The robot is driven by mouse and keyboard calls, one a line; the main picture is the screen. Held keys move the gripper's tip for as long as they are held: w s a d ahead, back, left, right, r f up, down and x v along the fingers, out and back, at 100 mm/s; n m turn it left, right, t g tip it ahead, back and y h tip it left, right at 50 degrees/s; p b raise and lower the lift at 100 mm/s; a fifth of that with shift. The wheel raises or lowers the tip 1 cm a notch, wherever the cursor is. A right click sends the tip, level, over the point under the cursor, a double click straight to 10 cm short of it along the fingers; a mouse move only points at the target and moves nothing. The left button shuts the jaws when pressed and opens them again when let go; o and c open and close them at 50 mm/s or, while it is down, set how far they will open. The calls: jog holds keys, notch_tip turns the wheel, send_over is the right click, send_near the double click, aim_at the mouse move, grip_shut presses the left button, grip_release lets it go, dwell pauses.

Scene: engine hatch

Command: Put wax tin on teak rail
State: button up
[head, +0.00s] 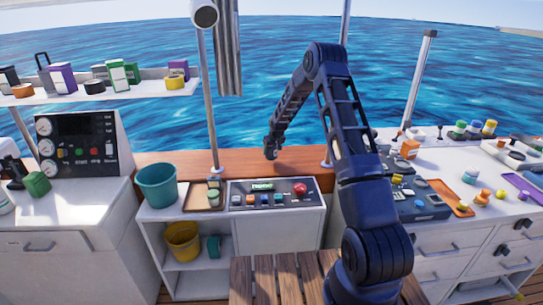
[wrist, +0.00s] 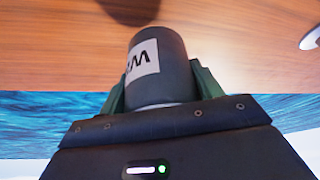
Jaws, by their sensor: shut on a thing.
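The wax tin (wrist: 172,82) is a dark grey cylinder with a white label, seen in the wrist view. My gripper (wrist: 160,92) is shut on it, with a green finger on each side. The teak rail (wrist: 60,50) is the brown wood surface behind the tin; in the head view, the rail (head: 170,160) runs along the boat's edge by the water. My gripper (head: 271,150) is at the rail there, and the tin is too small to make out. I cannot tell whether the tin touches the wood.
A control panel (head: 270,199) with a red button and a teal bucket (head: 157,186) stand just in front of the rail. A metal post (head: 207,100) rises left of my gripper. The right counter (head: 470,160) is crowded with small items. The rail beside my gripper looks clear.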

aim_at(271, 155)
jog(key=shift+f, duration=1.55)
jog(key=shift+f, duration=0.15)
jog(key=o, duration=1.2)
